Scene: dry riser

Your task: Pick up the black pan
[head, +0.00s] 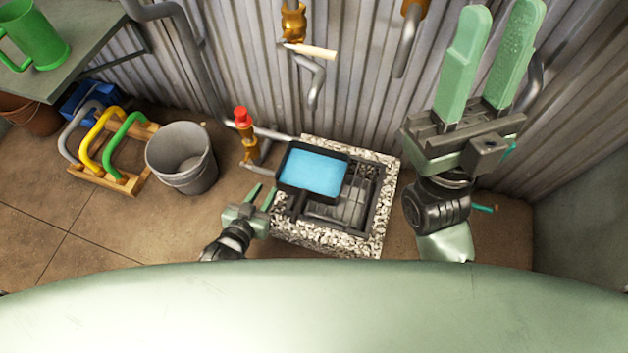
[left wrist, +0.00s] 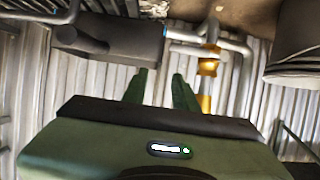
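The black pan (head: 289,178) has a dark rim and a flat light blue inside. It sits over the upper left part of a speckled stone basin. My left gripper (head: 262,195) is low at the left edge of the basin, just left of the pan and apart from it. Its two green fingers are apart with nothing between them; they also show in the left wrist view (left wrist: 164,92). A dark boxy shape there (left wrist: 125,38) looks like the pan's side. My right gripper (head: 489,62) is raised near the wall at right, open and empty.
The speckled basin (head: 378,215) holds a dark grate. A red-capped brass valve (head: 246,140) on a pipe stands behind my left gripper. A grey bucket (head: 182,158) and a wooden rack (head: 130,180) with coloured handles stand left. Pipes line the corrugated wall.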

